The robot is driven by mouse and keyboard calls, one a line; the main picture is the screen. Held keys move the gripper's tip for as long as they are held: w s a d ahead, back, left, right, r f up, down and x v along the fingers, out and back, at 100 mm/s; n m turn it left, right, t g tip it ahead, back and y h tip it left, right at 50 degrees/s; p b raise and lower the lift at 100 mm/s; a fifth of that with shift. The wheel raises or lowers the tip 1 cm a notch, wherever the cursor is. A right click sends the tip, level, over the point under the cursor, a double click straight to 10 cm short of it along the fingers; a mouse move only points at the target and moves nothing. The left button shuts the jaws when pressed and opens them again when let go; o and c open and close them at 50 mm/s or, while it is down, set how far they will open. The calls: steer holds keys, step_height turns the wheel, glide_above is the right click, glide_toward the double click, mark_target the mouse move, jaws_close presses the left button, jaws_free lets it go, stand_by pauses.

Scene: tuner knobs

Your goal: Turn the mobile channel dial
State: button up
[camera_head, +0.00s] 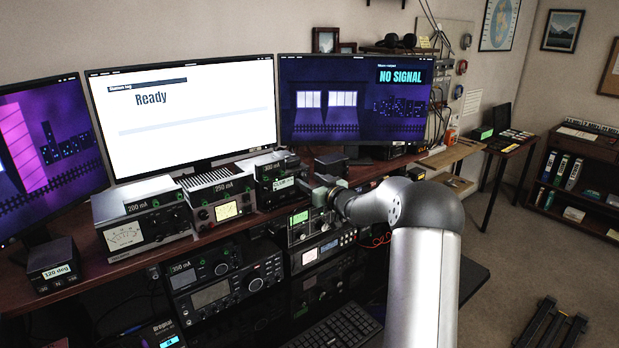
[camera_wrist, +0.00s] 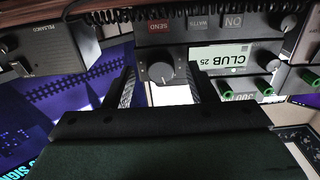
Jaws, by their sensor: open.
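In the wrist view, which looks upside down, a round dark knob (camera_wrist: 160,73) with a light pointer mark sits on the front of a dark radio unit (camera_wrist: 210,35). The unit has a "CLUB 25" label, a red SEND tag and WATTS and ON tags. I cannot read a tag naming this knob as the mobile channel dial. My gripper (camera_wrist: 162,78) is open, one finger on each side of the knob, with visible gaps. Contact is not seen. In the head view my gripper (camera_head: 326,192) is at the desk-edge equipment, and my arm hides part of it.
Near it stand a "250 mA" meter (camera_head: 226,206), a "300 mA" unit (camera_head: 275,178) and a "200 mA" meter (camera_head: 140,222). Radios (camera_head: 228,290) sit below the desk edge. Green knobs (camera_wrist: 268,90) and a coiled cord (camera_wrist: 120,14) are close to the fingers.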

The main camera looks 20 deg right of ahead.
steer(key=shift+w+a, duration=0.15)
steer(key=shift+w, duration=0.25)
steer(key=c, duration=1)
steer(key=shift+o, duration=0.2)
steer(key=shift+f+n+b, duration=0.15)
steer(key=shift+n+b, duration=0.15)
steer(key=shift+b, duration=0.3)
steer(key=n+b, duration=0.1)
steer(key=b, duration=0.1)
steer(key=shift+f+n+b, duration=0.1)
steer(key=shift+n+b, duration=0.25)
steer(key=shift+n, duration=0.05)
steer(key=n+b, duration=0.3)
steer(key=shift+r+b, duration=0.2)
steer(key=shift+b, duration=0.2)
steer(key=shift+n, duration=0.3)
